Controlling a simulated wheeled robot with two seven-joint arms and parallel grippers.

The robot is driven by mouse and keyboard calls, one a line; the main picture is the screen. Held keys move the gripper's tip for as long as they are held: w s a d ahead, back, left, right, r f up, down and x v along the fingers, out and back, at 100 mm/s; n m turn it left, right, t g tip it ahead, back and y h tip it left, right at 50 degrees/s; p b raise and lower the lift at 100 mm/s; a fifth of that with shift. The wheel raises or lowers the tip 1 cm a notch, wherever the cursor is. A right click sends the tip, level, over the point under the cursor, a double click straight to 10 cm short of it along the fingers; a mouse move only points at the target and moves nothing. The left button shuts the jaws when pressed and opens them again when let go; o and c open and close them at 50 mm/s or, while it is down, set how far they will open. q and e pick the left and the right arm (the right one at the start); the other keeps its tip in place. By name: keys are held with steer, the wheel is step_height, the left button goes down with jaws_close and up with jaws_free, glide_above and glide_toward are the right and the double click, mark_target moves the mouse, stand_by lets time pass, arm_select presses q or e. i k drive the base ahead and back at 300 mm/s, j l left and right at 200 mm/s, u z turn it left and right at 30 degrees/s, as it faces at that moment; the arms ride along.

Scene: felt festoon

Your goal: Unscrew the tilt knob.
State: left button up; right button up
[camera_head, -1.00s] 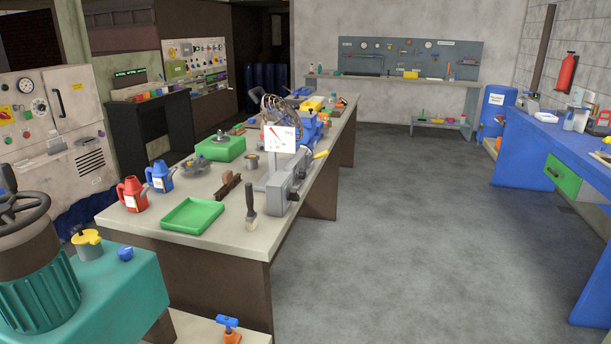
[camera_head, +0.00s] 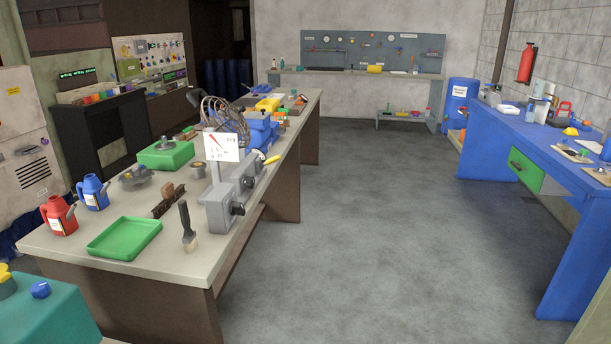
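I cannot tell for certain which part is the tilt knob. A grey metal device (camera_head: 218,213) stands near the right edge of the long workbench (camera_head: 165,255), with a black knob (camera_head: 238,209) on its right side. A white dial card (camera_head: 221,147) with a red needle stands upright above it. A blue knob-like piece (camera_head: 40,290) sits on the teal block at lower left, beside a yellow-topped part (camera_head: 5,272) cut by the picture's edge. Neither of my grippers shows in the head view.
A green tray (camera_head: 125,240), a brush (camera_head: 187,228), a red can (camera_head: 58,215) and a blue can (camera_head: 93,192) stand on the near bench. A blue bench (camera_head: 560,165) runs along the right wall. The grey floor (camera_head: 385,220) between the benches is clear.

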mark_target(250, 181)
steer(key=i+l+z, duration=0.2)
steer(key=i+z, duration=0.15)
steer(key=i, duration=0.3)
steer(key=i+z, duration=0.3)
steer(key=i, duration=0.3)
steer(key=i+l+u, duration=0.1)
steer(key=i+u, duration=0.2)
steer(key=i, duration=0.2)
steer(key=i+l+u, duration=0.45)
steer(key=i+u, duration=0.15)
steer(key=u, duration=0.15)
steer(key=i+l+u, duration=0.2)
steer(key=u, duration=0.2)
steer(key=i+l+u, duration=0.2)
steer(key=u, duration=0.2)
steer(key=i+l+u, duration=0.15)
steer(key=l+u, duration=0.2)
steer(key=i+l+u, duration=0.1)
steer(key=l+u, duration=0.7)
steer(key=l, duration=0.25)
